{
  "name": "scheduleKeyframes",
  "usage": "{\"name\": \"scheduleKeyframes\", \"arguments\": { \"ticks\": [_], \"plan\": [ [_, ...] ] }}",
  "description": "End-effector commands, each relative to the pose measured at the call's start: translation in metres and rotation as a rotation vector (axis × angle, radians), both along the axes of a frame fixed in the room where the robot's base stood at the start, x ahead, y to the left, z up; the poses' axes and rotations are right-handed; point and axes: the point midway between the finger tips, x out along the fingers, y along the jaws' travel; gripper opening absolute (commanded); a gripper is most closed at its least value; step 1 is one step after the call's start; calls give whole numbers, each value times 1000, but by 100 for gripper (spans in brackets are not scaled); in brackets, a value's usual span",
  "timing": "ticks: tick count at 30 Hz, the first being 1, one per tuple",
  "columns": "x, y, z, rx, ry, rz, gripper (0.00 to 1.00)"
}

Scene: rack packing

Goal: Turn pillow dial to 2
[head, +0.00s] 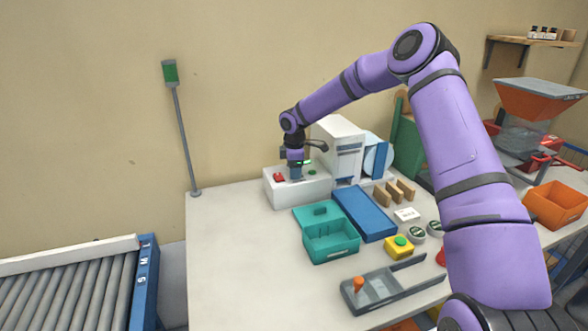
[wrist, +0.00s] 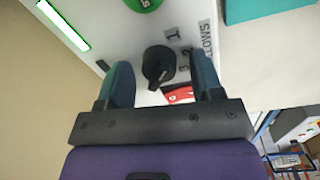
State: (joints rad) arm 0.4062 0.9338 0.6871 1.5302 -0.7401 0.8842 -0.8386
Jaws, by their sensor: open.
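The pillow dial (wrist: 158,66) is a black knob on the white face of a machine, with numbers 1, 2 and 3 beside it and a partly cut-off label (wrist: 208,40) ending in "LLOWS". I cannot tell which number it points to. My gripper (wrist: 161,62) is open, with one finger on each side of the dial and a gap showing to each finger. In the head view my gripper (head: 295,176) is over the low white box (head: 285,192) at the back of the table and hides the dial.
A green button (wrist: 145,4) and a lit green strip (wrist: 62,25) are on the same machine. A red part (wrist: 179,94) is near the dial. A teal box (head: 330,246), a blue tray (head: 364,214) and a grey fixture (head: 385,292) stand in front. The table's left side is clear.

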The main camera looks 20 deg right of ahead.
Motion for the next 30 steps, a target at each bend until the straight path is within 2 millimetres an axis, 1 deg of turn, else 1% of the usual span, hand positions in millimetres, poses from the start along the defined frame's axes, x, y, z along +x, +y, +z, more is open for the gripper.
{"name": "scheduleKeyframes", "arguments": {
  "ticks": [3, 4, 10, 20, 26, 30],
  "plan": [
    [0, 0, 0, 0, 0, 0, 60],
    [0, 0, 0, 0, 0, 0, 58],
    [0, 0, 0, 0, 0, 0, 12],
    [0, 0, 1, -2, -2, -33, 11],
    [1, 1, 1, -3, -1, -138, 11],
    [1, 1, 2, -2, -4, -248, 11]
  ]
}}
